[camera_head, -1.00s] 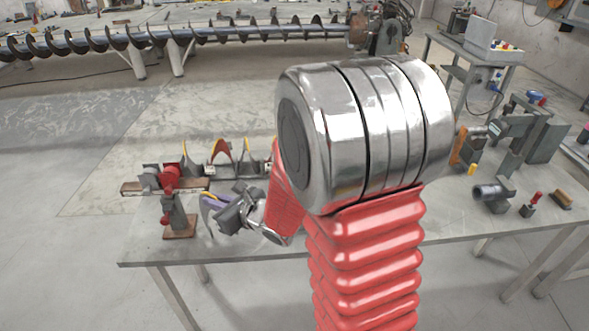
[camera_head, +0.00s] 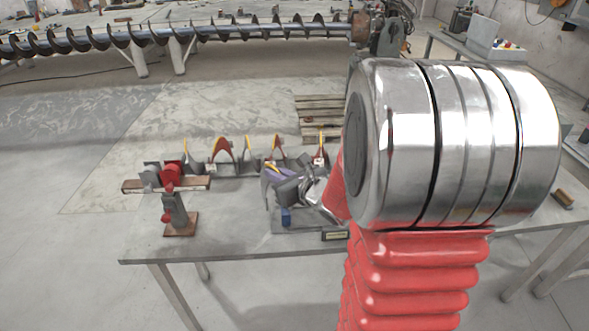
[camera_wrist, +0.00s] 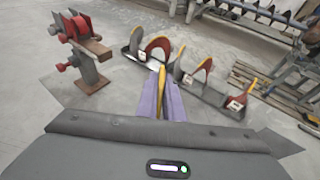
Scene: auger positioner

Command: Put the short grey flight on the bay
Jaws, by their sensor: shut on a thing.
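My gripper (camera_head: 290,188) is shut on a curved flight (camera_head: 267,183) with a grey face; its yellow edge shows in the wrist view (camera_wrist: 162,76). Purple surfaces flank that edge; I cannot tell whether they belong to the flight or the fingers. The flight is held above the table. Below and beside it is a flat grey plate (camera_head: 290,224) with a blue block (camera_head: 286,217) and a dark label plate (camera_head: 334,235), its text unreadable. This plate may be the bay; I cannot tell for sure. My wrist hides part of it.
A row of upright grey and red flights with yellow edges (camera_head: 223,150) stands behind the gripper. A red clamp stand (camera_head: 175,213) is at left, near a wooden board (camera_head: 190,184). The table's front left (camera_head: 160,245) is clear. A pallet (camera_head: 318,108) lies behind the table.

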